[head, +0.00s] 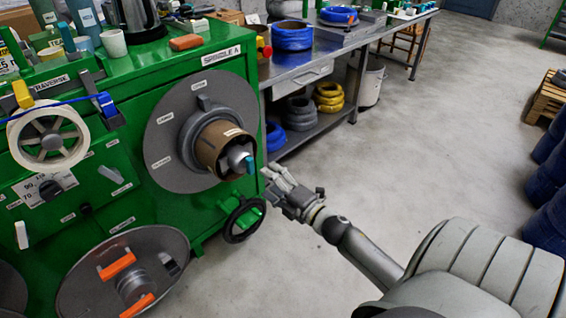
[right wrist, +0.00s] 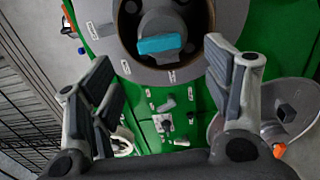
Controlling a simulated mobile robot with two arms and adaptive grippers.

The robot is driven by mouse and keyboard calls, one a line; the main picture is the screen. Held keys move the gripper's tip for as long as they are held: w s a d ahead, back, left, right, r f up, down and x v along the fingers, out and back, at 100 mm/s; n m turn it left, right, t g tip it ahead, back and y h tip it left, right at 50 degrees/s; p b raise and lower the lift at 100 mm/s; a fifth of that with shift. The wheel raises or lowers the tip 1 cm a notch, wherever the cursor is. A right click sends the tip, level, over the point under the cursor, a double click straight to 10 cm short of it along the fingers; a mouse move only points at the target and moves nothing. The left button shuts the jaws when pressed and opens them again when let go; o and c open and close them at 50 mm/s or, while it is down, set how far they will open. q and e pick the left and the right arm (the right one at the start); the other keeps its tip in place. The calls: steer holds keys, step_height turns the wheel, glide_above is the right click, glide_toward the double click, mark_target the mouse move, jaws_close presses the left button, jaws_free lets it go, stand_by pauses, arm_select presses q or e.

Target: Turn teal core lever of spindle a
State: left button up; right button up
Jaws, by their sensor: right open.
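Spindle A is a grey round flange (head: 166,143) on the green machine, under a label reading SPINDLE A (head: 221,56). A brown cardboard core (head: 213,146) sits on its hub. The teal core lever (head: 249,165) is at the hub's front end; in the right wrist view the teal lever (right wrist: 160,44) lies nearly level across the hub. My right gripper (head: 276,180) is just right of and below the lever in the head view, apart from it. In the right wrist view my right gripper (right wrist: 165,85) is open and empty, with the lever beyond and between its fingers. My left gripper is not in view.
A black handwheel (head: 243,220) is below the spindle. A lower reel with orange handles (head: 117,266) is at bottom left. A steel bench (head: 318,65) with blue coils stands behind.

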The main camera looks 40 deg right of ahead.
steer(key=s, duration=0.4)
steer(key=shift+s+d, duration=0.15)
steer(key=shift+s, duration=0.25)
steer(key=shift+f, duration=0.1)
